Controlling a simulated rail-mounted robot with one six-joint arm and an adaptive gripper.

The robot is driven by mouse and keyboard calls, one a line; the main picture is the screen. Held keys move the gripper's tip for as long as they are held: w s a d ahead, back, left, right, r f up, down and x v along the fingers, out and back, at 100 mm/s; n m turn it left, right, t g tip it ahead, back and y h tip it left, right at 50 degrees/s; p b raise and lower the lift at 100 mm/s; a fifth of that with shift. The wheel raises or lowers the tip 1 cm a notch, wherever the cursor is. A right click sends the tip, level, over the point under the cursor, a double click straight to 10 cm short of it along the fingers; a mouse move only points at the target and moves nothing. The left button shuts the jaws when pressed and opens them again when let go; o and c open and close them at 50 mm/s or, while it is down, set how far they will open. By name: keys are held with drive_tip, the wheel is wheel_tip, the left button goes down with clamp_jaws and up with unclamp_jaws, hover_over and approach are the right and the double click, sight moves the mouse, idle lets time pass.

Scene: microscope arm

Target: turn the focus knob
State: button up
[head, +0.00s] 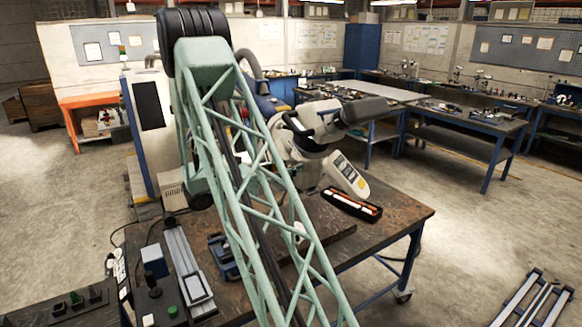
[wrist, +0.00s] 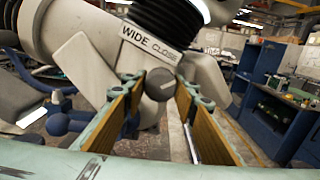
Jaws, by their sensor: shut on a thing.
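The microscope (head: 300,146) is a pale grey-white body with dark parts, standing on the brown workbench in the head view. In the wrist view its large pale body (wrist: 85,45) fills the upper left, with a plate reading "WIDE" and "CLOSE" (wrist: 148,42). The small round grey focus knob (wrist: 160,84) sits just below that plate. My gripper (wrist: 160,88) has its two fingers, with tan-brown inner pads, on either side of the knob and is shut on it. In the head view my green lattice arm hides the gripper and the knob.
The workbench (head: 400,212) also carries a dark tray with orange and white items (head: 352,205), a blue clamp-like tool (head: 222,256) and a metal rail device (head: 188,275). Other benches stand behind. Open concrete floor (head: 470,235) lies to the right.

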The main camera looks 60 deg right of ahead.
drive_tip(key=n+p, duration=0.4)
drive_tip(key=shift+r, duration=0.15)
drive_tip(key=shift+n+p, duration=0.85)
drive_tip(key=shift+n, duration=0.35)
drive_tip(key=shift+s, duration=0.1)
drive_tip(key=o, duration=0.8)
drive_tip(key=shift+o, duration=0.2)
drive_tip(key=shift+a, duration=0.25)
drive_tip(key=v, duration=1.1)
drive_tip(key=shift+a, duration=0.3)
